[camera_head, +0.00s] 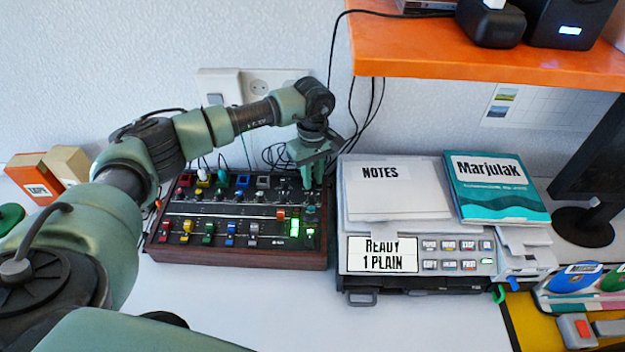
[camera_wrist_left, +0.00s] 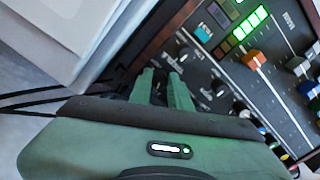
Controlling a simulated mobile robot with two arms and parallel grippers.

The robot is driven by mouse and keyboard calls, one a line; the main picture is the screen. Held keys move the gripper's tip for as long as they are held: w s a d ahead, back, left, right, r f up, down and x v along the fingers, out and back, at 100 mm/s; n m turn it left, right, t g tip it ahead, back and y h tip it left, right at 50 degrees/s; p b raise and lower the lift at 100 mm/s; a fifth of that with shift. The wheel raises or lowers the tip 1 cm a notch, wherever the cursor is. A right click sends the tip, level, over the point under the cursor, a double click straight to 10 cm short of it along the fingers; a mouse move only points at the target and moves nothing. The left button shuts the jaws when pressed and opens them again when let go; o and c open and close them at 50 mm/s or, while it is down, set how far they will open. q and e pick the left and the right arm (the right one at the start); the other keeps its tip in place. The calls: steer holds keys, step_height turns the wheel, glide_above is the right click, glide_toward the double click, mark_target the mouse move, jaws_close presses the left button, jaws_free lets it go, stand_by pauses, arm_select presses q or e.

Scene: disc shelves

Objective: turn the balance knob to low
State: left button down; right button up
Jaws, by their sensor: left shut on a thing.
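The mixer (camera_head: 240,222) is a black panel in a wooden frame, with coloured knobs, sliders and a lit green level meter (camera_head: 295,226). My left gripper (camera_head: 308,178) points down at the panel's back right corner. In the left wrist view its two green fingers (camera_wrist_left: 163,88) are close together around a small dark knob, mostly hidden between them. I take it as the balance knob; its label and pointer are too small or covered to read. Other small knobs (camera_wrist_left: 220,88) stand beside the fingers. My right gripper is not in view.
A grey printer (camera_head: 415,265) with a notes sheet (camera_head: 395,190) and a teal book (camera_head: 497,187) stands close to the mixer's right. An orange shelf (camera_head: 450,55) hangs above the printer. Cables run behind. The white table in front is clear.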

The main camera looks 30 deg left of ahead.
arm_select(q)
steer(key=shift+n, duration=0.4)
steer(key=c, duration=1.3)
jaws_free()
steer(key=shift+r, duration=0.15)
